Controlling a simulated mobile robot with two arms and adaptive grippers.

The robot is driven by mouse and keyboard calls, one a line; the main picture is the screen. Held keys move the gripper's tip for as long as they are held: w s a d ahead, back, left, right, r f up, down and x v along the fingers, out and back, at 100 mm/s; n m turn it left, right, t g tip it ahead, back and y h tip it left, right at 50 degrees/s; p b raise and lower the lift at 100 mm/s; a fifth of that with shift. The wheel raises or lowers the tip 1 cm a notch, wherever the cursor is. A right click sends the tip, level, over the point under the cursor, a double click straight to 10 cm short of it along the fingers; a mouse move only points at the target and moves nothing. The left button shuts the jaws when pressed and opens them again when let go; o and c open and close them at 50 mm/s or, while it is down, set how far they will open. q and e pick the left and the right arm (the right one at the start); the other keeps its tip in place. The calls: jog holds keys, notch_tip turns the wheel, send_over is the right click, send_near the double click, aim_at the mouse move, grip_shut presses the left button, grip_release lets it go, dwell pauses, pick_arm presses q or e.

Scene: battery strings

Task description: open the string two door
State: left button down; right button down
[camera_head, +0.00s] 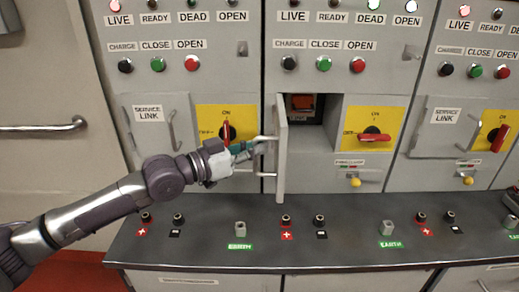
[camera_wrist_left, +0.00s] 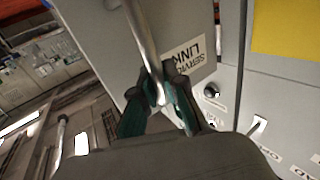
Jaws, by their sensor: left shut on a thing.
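The string two door (camera_head: 281,150) is the grey panel on the middle cabinet. It stands swung out, seen nearly edge-on, with its compartment (camera_head: 303,107) open behind it. A red-orange part shows inside. In the left wrist view the door (camera_wrist_left: 110,60) carries a "SERVICE LINK" label. Its metal bar handle (camera_head: 268,174) is on the door's left side; it also shows in the left wrist view (camera_wrist_left: 141,42). My left gripper (camera_head: 252,149) comes in from the left and is shut on the handle, with its teal fingers (camera_wrist_left: 163,92) on either side of the bar. My right gripper is not in view.
A left cabinet (camera_head: 155,120) and a right one have closed service link doors. Yellow panels with red rotary switches (camera_head: 374,135) sit beside each compartment. Below runs a dark ledge (camera_head: 200,255) with several terminals and earth posts. A wall handrail (camera_head: 45,127) is at far left.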

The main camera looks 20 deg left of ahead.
pick_arm(q)
jog(key=shift+a, duration=0.4)
jog(key=c, duration=1.2)
grip_release()
jog(key=v, duration=1.2)
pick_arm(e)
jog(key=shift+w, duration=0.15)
